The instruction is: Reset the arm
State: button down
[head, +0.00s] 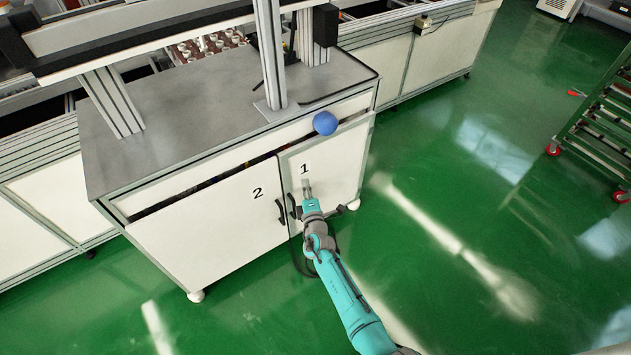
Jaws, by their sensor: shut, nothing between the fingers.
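My gripper (306,187) is at the end of my teal arm, in the middle of the head view. Its fingers are shut and hold nothing. It appears in front of the white cabinet door marked 1 (338,165), just below the number and beside the dark door handles. I cannot tell whether it touches the door. The arm stretches up from the lower edge of the view.
The door marked 2 (215,220) is left of door 1. A blue ball-shaped object (325,123) shows at the grey worktop's (180,140) front edge. A green rack cart (600,125) stands at right. Green floor (470,220) between is clear.

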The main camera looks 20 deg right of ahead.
jog(key=s+a+f+m+g+y, duration=0.1)
jog(key=s+f+m+g, duration=0.2)
jog(key=s, duration=1.4)
jog(key=s+a+f+m+g+y, duration=0.1)
jog(key=s+f+m, duration=0.35)
jog(key=s, duration=1.25)
jog(key=s+a+r+m+y, duration=0.1)
jog(key=s+r, duration=0.3)
jog(key=s, duration=0.3)
jog(key=s+a+r+m+y, duration=0.1)
jog(key=s+r+m, duration=0.1)
jog(key=s+r, duration=0.35)
jog(key=s+r+m, duration=0.2)
jog(key=s+r, duration=0.4)
jog(key=r, duration=0.2)
jog(key=s+r+m+t, duration=0.1)
jog(key=s+r+m, duration=0.2)
jog(key=s+r, duration=0.3)
notch_tip(320, 180, up, 3)
jog(key=shift+f, duration=0.1)
jog(key=shift+d, duration=0.1)
